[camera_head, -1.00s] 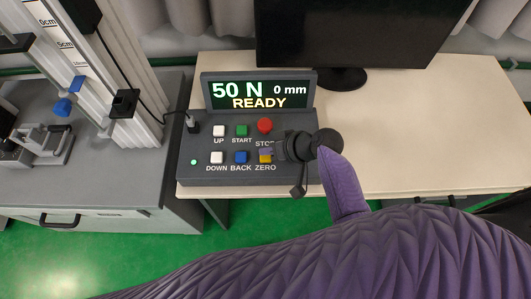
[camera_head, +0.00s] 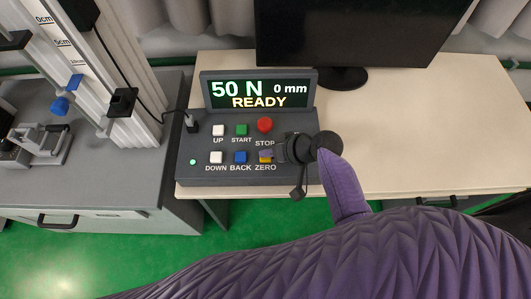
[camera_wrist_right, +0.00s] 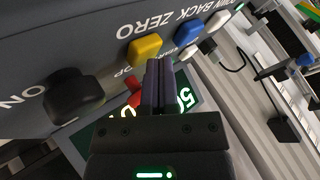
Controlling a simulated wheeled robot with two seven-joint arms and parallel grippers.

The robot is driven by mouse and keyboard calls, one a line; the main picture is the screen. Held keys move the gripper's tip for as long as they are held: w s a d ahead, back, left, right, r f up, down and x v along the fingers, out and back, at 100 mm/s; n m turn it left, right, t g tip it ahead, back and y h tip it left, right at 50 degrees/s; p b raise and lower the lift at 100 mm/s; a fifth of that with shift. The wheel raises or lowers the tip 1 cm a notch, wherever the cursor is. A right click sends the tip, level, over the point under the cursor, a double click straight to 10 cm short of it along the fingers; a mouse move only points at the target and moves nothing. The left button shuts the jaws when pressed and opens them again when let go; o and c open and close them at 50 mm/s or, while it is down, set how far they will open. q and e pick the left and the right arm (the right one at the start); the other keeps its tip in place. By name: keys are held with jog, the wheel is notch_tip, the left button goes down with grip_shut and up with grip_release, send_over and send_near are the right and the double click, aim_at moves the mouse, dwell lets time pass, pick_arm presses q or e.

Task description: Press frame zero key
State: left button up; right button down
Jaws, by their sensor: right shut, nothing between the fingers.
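The yellow ZERO key (camera_head: 265,160) sits at the right end of the lower row on the dark control box (camera_head: 203,173). It also shows in the right wrist view (camera_wrist_right: 145,49), its face uncovered there. My right gripper (camera_head: 266,153) is shut and empty, with its fingertips over or just beside the yellow key. In the wrist view the shut fingers (camera_wrist_right: 158,64) end close beside the key; I cannot tell whether they touch. The display (camera_head: 260,94) reads 50 N, 0 mm, READY. My left gripper is out of view.
White DOWN (camera_head: 216,158) and blue BACK (camera_head: 240,157) keys lie left of ZERO. White UP (camera_head: 218,130), green START (camera_head: 241,130) and red STOP (camera_head: 265,125) lie above. A monitor (camera_head: 360,25) stands behind. The drop tower (camera_head: 115,70) stands left. The table's right side is clear.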

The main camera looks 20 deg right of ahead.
jog(key=shift+f, duration=0.3)
dwell(0.5)
jog(key=shift+r+p, duration=0.8)
jog(key=shift+r, duration=0.2)
notch_tip(320, 180, up, 5)
jog(key=p, duration=0.5)
jog(key=shift+r, duration=0.1)
